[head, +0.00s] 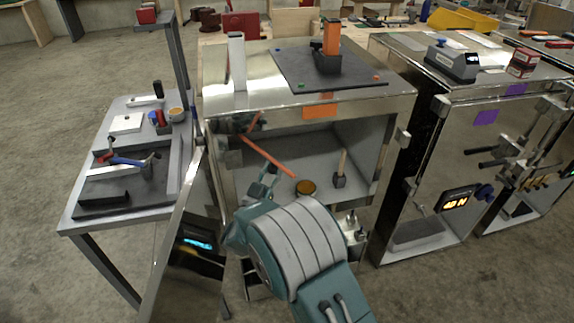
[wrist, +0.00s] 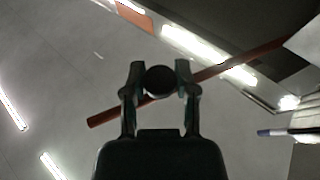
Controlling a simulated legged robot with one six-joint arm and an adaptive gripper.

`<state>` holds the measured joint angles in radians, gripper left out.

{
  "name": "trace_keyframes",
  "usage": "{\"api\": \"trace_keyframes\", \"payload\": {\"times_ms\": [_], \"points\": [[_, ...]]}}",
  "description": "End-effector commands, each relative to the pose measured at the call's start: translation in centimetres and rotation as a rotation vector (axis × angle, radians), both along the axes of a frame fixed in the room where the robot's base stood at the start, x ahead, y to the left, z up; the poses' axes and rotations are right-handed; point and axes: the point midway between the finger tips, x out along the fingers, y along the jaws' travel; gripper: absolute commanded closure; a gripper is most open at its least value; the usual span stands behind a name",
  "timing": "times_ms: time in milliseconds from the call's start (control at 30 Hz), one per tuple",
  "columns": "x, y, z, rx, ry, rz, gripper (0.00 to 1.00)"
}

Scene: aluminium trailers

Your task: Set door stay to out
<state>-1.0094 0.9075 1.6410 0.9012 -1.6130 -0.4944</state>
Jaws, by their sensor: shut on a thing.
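The door stay appears to be the thin red-orange rod (head: 270,158) that slants down across the opening of the middle aluminium cabinet. In the wrist view the rod (wrist: 105,117) runs from lower left to upper right, passing behind my fingers. A dark round knob (wrist: 160,80) sits between the fingers, in line with the rod. My gripper (head: 266,181) is at the cabinet's left front, close to the rod; it also shows in the wrist view (wrist: 160,85), shut on the knob. The open door (head: 176,262) stands at the left. The rod's mounting is not clear.
Inside the cabinet are a round orange-topped tin (head: 306,188) and a wooden-handled tool (head: 341,168). A metal side table (head: 75,216) with tools stands left of the door. A second cabinet (head: 400,190) stands close at the right. Open floor shows at lower right.

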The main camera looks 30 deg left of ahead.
Motion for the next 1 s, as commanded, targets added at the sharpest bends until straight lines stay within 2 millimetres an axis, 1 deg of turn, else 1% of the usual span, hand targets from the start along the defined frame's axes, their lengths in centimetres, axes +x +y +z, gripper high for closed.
{"api": "trace_keyframes", "payload": {"times_ms": [33, 100, 567, 600, 633, 667, 1000], "points": [[-0.33, 0.45, 0.14, 0.003, -0.003, -0.001, 1.0], [-0.54, 0.59, 0.12, 0.001, -0.002, -0.01, 1.0], [-0.71, 0.76, 0.18, 0.002, -0.003, -0.019, 1.0], [-0.71, 0.76, 0.18, 0.002, -0.003, -0.019, 0.49], [-0.71, 0.75, 0.17, 0.002, -0.003, -0.019, 0.36], [-0.7, 0.74, 0.16, 0.002, -0.003, -0.019, 0.27], [-0.68, 0.38, 0.17, 0.003, -0.002, -0.023, 0.27]]}}
